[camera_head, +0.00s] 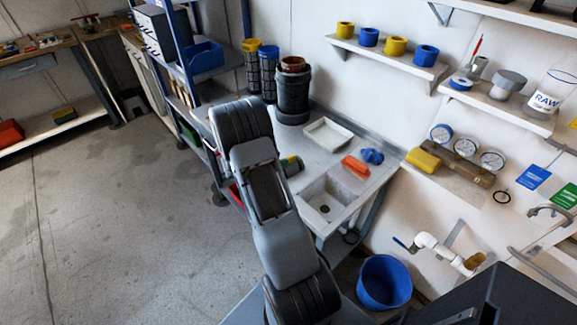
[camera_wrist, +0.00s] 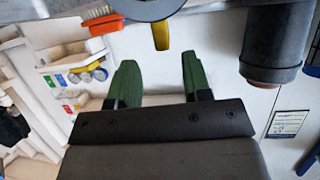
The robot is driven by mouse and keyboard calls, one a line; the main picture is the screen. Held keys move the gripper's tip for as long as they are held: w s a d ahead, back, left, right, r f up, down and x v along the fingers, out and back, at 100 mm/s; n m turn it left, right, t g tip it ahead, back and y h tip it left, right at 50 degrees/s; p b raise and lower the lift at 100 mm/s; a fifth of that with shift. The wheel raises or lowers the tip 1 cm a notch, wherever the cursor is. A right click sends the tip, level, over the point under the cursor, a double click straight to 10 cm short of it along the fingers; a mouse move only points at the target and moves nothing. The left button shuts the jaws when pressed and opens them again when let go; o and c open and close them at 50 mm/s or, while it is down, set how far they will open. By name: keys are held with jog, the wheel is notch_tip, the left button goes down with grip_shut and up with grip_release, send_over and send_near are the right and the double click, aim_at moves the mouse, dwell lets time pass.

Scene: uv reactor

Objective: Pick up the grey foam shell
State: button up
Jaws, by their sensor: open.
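A grey rounded piece with a yellow part (camera_head: 291,165) shows at the counter's front edge in the head view, partly hidden behind my arm. It may be the grey foam shell, but I cannot be sure. In the wrist view a grey rounded body (camera_wrist: 138,9) with a yellow tab (camera_wrist: 161,36) is cut off by the top edge, and it looks like the same piece. My gripper (camera_wrist: 160,80) has two green fingers set wide apart, open and empty. The grey piece is beyond the fingertips, apart from them. My gripper cannot be made out in the head view.
A black canister (camera_head: 293,97) stands at the counter's back left. A white tray (camera_head: 328,134), an orange brush (camera_head: 355,166) and a sink (camera_head: 331,198) are to its right. A blue bucket (camera_head: 385,282) is on the floor. Open floor (camera_head: 110,220) lies left.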

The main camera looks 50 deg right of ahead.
aim_at(289, 157)
jog(key=shift+w+p+x, duration=0.2)
jog(key=shift+p+x, duration=0.2)
jog(key=shift+x, duration=2.3)
jog(key=shift+c, duration=0.3)
grip_shut()
jog(key=shift+r, duration=0.1)
